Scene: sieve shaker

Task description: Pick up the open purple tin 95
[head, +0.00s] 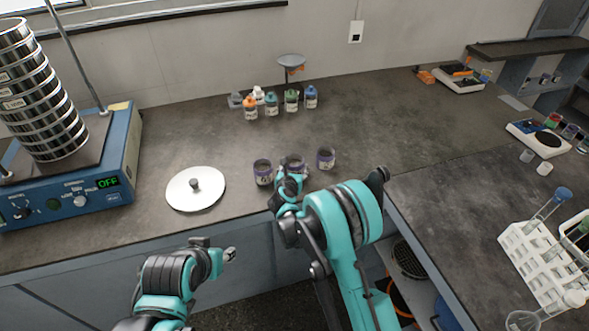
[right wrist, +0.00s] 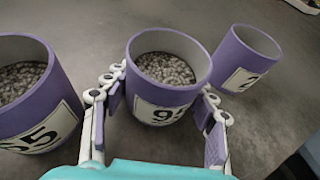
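Three open purple tins stand in a row on the dark bench. The middle one, tin 95 (right wrist: 166,90), holds grey grains, and its label shows a 9 and a partly hidden second digit. It stands upright, partly hidden in the head view (head: 294,161) behind my right gripper (head: 290,182). In the right wrist view the fingers of this gripper are spread on both sides of tin 95, with a small gap visible at the left. My left gripper (head: 229,255) hangs empty before the bench's front edge; its finger opening is too small to judge.
Close neighbours are the left tin (right wrist: 35,95), with grains, and the right tin (right wrist: 245,60). Several small bottles (head: 271,104) stand behind. A tube rack (head: 540,262) is at right.

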